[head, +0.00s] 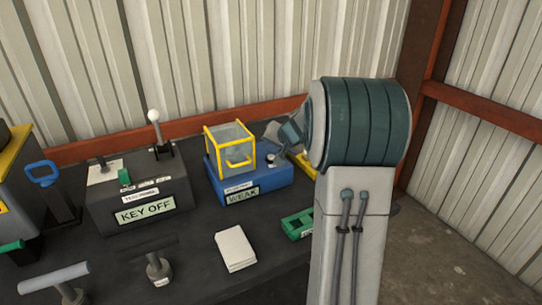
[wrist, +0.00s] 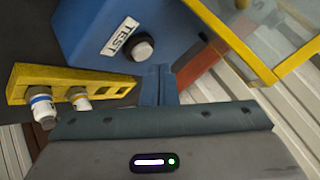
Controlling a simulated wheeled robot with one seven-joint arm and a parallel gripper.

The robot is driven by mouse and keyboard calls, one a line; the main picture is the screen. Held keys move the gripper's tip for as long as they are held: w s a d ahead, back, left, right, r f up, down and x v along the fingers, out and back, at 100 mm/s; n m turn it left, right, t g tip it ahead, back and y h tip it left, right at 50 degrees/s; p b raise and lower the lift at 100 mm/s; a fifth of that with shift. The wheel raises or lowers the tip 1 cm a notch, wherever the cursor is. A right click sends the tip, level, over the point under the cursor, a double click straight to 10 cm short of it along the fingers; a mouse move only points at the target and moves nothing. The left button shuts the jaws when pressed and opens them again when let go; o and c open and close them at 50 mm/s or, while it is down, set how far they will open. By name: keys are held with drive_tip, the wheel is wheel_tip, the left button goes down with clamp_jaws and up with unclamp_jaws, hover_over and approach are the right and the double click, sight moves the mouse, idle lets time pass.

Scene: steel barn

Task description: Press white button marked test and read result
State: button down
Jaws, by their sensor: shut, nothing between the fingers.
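The blue tester box (head: 262,181) stands on the dark bench, and its front display (head: 242,197) reads WEAK. In the wrist view, the blue box (wrist: 85,28) carries a white label (wrist: 119,36) marked TEST. The white button (wrist: 139,48) in a dark collar sits beside that label. My gripper (wrist: 165,72) is shut and empty, its fingertips close to the button and apart from it in the picture. Whether the button is pressed in cannot be told. In the head view my arm covers the area right of the box.
A clear yellow-framed case (head: 230,150) rises from the blue box beside the button. A yellow rack (wrist: 75,80) with two white-capped pieces lies near my fingers. A grey panel (head: 120,195) reading KEY OFF, a green block (head: 297,224) and a white pad (head: 235,249) are on the bench.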

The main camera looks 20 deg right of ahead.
drive_tip(key=shift+r+p, duration=1.7)
drive_tip(key=shift+r, duration=0.8)
